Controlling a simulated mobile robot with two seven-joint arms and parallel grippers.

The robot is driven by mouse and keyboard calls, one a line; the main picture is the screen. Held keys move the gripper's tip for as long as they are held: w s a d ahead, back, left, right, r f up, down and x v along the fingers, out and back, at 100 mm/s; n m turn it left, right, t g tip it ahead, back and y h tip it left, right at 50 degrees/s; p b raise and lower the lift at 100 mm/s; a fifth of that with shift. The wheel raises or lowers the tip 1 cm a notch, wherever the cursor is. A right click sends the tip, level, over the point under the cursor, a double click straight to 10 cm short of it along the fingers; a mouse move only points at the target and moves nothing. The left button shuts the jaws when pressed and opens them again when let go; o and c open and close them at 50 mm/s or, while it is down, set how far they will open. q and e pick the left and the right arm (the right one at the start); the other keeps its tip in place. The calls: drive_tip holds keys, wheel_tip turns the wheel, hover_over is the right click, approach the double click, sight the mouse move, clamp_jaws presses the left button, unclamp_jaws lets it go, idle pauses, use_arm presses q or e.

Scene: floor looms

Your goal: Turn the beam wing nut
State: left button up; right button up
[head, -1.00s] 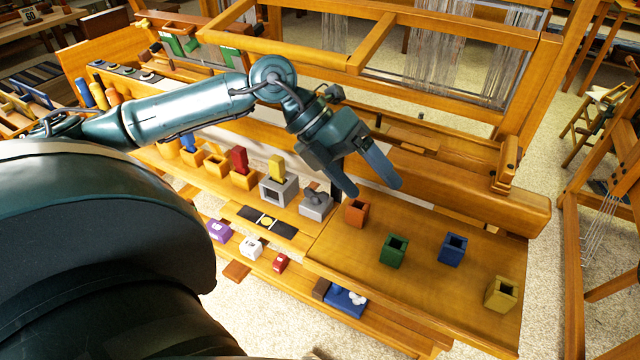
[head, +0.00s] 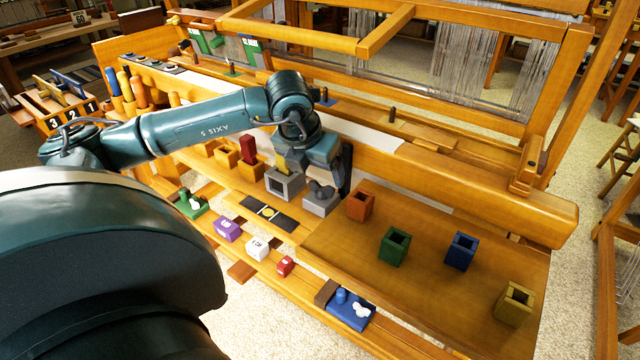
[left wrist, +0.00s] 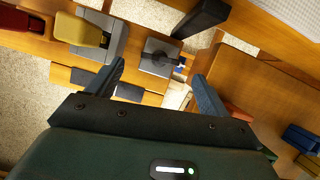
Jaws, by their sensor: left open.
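A light grey block (head: 320,206) stands on the bench shelf, left of the orange cup. A grey, wing-shaped piece (head: 320,190) sits on top of it and looks like the wing nut. In the left wrist view the block (left wrist: 151,69) carries a dark round and bar-like piece (left wrist: 159,58). My left gripper (head: 314,168) is just above and behind the block, pointing down. In the wrist view its fingers (left wrist: 158,78) are spread and empty, with the block beyond the gap between them. No contact shows. My right gripper is not in view.
A dark upright post (left wrist: 202,17) stands close beside the block. A grey box with a yellow piece (left wrist: 82,30) is on its other side. Orange (head: 360,205), green (head: 394,246), blue (head: 460,250) and yellow (head: 514,303) cups stand on the board at right.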

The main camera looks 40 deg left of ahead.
sight(321, 184)
use_arm(q)
drive_tip(key=x, duration=0.5)
drive_tip(key=shift+d, duration=0.1)
drive_tip(key=c, duration=1)
drive_tip(key=shift+m+h+b, duration=0.3)
drive_tip(key=shift+m+b, duration=0.3)
drive_tip(key=shift+b, duration=0.1)
drive_tip(key=o, duration=1)
